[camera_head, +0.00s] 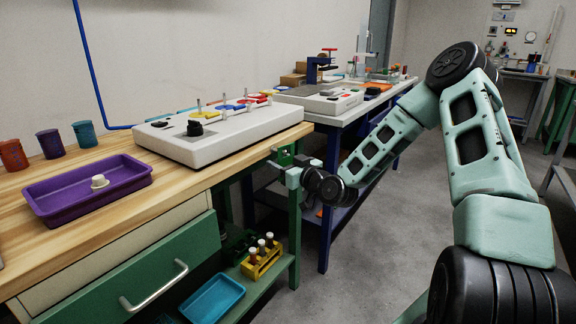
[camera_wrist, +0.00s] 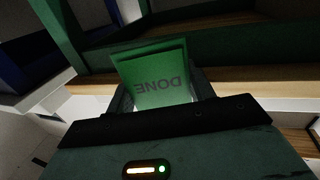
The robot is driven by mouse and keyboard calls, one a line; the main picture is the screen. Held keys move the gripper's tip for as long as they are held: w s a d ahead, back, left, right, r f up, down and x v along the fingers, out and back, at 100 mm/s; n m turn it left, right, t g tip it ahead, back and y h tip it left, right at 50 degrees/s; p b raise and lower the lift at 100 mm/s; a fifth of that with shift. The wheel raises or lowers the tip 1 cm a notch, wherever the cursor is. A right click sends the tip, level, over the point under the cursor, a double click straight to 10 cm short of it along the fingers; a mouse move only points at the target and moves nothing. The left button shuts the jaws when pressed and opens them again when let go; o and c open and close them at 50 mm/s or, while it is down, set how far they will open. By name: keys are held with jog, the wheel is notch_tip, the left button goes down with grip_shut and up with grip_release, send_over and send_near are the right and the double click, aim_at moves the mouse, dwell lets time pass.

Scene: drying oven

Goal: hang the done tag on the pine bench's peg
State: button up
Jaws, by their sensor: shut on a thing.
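The done tag is a green card (camera_wrist: 158,78) with dark "DONE" lettering, upside down in the wrist view. My gripper (camera_wrist: 162,98) is shut on it, with a dark finger on each side. In the head view my gripper (camera_head: 287,168) is at the right front corner of the pine bench (camera_head: 95,222), close to its edge. A green piece (camera_head: 285,154) with a dark opening shows there; I cannot tell whether it is the tag or a bench fitting. The peg cannot be made out.
A white device (camera_head: 215,137) and a purple tray (camera_head: 60,199) stand on the bench. Below are a yellow tube rack (camera_head: 262,262) and a blue tray (camera_head: 212,298). A second bench (camera_head: 345,112) stands behind. The floor to the right is clear.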

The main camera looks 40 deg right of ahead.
jog(key=shift+w+a+f, duration=0.15)
jog(key=shift+w+a, duration=0.15)
jog(key=shift+w, duration=0.4)
jog(key=shift+w+a+f+b, duration=0.15)
jog(key=shift+w+f+b, duration=0.2)
jog(key=shift+w+b, duration=0.2)
jog(key=o, duration=1.1)
jog(key=shift+s, duration=0.1)
jog(key=s+p, duration=0.2)
jog(key=s, duration=0.3)
jog(key=s+d+p, duration=0.1)
jog(key=s+p, duration=0.2)
jog(key=s, duration=0.3)
jog(key=s+p, duration=0.2)
jog(key=s, duration=0.4)
jog(key=shift+s+d+r+p, duration=0.1)
jog(key=shift+d+p, duration=0.15)
jog(key=shift+p, duration=0.05)
